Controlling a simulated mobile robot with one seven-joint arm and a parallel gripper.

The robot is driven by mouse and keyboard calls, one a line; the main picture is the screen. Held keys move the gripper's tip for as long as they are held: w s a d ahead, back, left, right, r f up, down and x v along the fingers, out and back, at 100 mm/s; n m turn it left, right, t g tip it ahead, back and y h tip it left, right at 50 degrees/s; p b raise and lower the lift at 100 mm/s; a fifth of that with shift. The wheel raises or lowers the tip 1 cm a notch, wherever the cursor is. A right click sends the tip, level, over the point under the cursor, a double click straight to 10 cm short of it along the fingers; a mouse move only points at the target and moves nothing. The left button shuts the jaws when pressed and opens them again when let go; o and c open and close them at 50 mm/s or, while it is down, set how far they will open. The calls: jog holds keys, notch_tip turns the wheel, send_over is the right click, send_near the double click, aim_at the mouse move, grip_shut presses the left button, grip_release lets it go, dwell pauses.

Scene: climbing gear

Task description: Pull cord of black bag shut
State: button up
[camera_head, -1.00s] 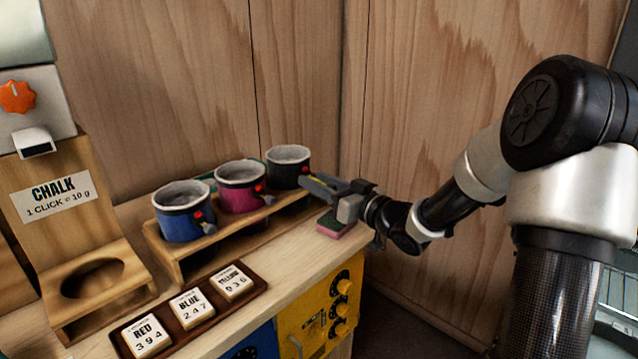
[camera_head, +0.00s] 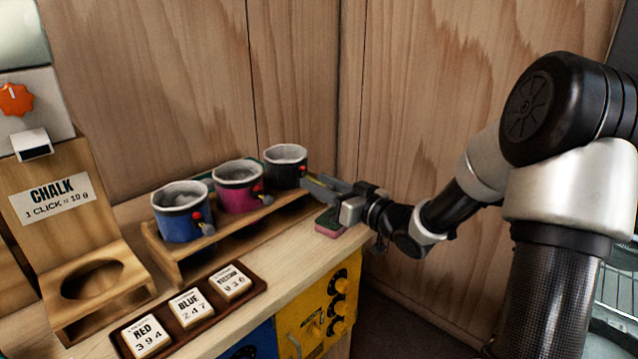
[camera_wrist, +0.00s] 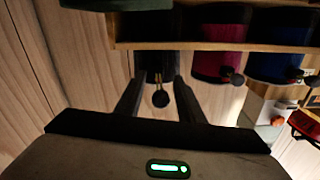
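The black bag (camera_head: 285,172) stands at the right end of a wooden rack, its pale-lined mouth open on top. In the wrist view, which looks upside down, the black bag (camera_wrist: 152,68) is ahead of my gripper (camera_wrist: 158,88). A small dark round toggle (camera_wrist: 160,98) on its cord hangs between my two fingers, with a gap on each side. My gripper (camera_head: 310,185) is open in the head view too, its fingertips close to the bag's right side. The toggle is hard to make out in the head view.
A pink bag (camera_head: 240,190) and a blue bag (camera_head: 182,215) stand left of it in the rack (camera_head: 165,255). A pink and green sponge (camera_head: 330,228) lies below my gripper. A tray (camera_head: 180,335) of labelled tiles and a chalk dispenser (camera_head: 60,235) are left.

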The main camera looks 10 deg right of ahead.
jog(key=p+v, duration=0.2)
jog(key=v, duration=1.5)
jog(key=shift+s, duration=0.2)
